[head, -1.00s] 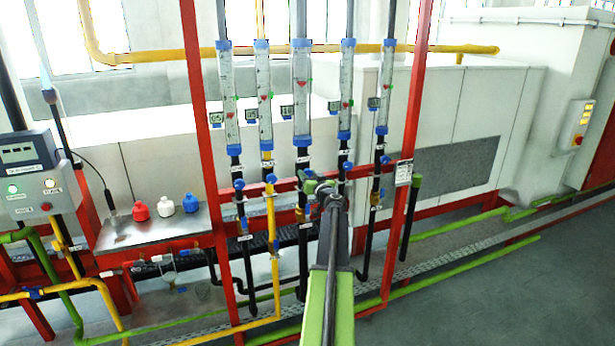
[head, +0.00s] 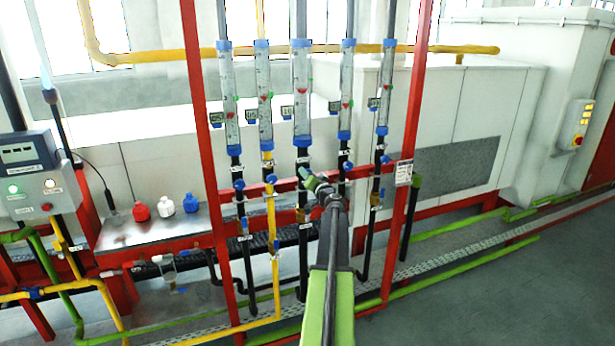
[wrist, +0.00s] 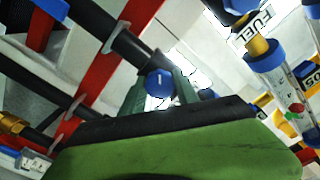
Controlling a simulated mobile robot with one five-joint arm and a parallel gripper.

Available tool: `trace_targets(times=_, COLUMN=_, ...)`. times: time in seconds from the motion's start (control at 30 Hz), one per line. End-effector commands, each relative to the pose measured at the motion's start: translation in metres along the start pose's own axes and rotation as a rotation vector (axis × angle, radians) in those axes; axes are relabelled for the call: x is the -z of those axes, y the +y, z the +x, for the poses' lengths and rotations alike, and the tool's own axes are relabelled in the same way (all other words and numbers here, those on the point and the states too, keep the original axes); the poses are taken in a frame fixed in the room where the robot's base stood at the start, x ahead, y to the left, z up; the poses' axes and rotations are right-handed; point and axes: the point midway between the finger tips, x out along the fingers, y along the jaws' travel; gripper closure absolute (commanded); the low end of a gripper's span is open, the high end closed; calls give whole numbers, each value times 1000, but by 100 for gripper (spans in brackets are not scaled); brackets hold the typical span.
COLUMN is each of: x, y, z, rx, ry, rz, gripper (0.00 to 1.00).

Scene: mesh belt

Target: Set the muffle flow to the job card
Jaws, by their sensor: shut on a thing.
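Five clear flow tubes with blue end caps hang in a red frame, the middle one (head: 302,90) among them. Red floats and green marks show in several; exact readings are too small to tell. Blue valve knobs sit on the pipes below, such as the second-pipe knob (head: 271,178) and the fourth-pipe knob (head: 348,165). My gripper (head: 310,181) is at the middle pipe, hiding its knob in the head view. In the wrist view my gripper's fingers are shut around a blue knob (wrist: 158,83). A white card (head: 403,173) hangs on the right red post; its text is unreadable.
A control box (head: 30,172) with lit lamps stands left. A metal shelf (head: 155,227) holds red, white and blue bottles. Yellow and green pipes run low near the floor. The dark floor at the right (head: 500,290) is clear.

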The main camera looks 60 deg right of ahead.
Motion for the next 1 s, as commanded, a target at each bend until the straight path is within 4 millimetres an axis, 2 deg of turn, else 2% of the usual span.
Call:
trace_targets(times=0.3, x=0, y=-1, z=1, rx=2, ry=1, rz=4, gripper=100)
trace_targets(times=0.33, x=0, y=-1, z=1, rx=2, ry=1, rz=3, gripper=59)
trace_targets(times=0.47, x=0, y=-1, z=1, rx=1, ry=0, rz=2, gripper=42)
trace_targets(times=0.8, x=0, y=0, z=-3, rx=0, ry=0, rz=1, gripper=41)
trace_targets(times=0.87, x=0, y=0, z=-10, rx=-1, ry=1, rz=1, gripper=41)
trace_targets(times=1.0, x=-1, y=-1, z=-42, rx=-1, ry=2, rz=1, gripper=41)
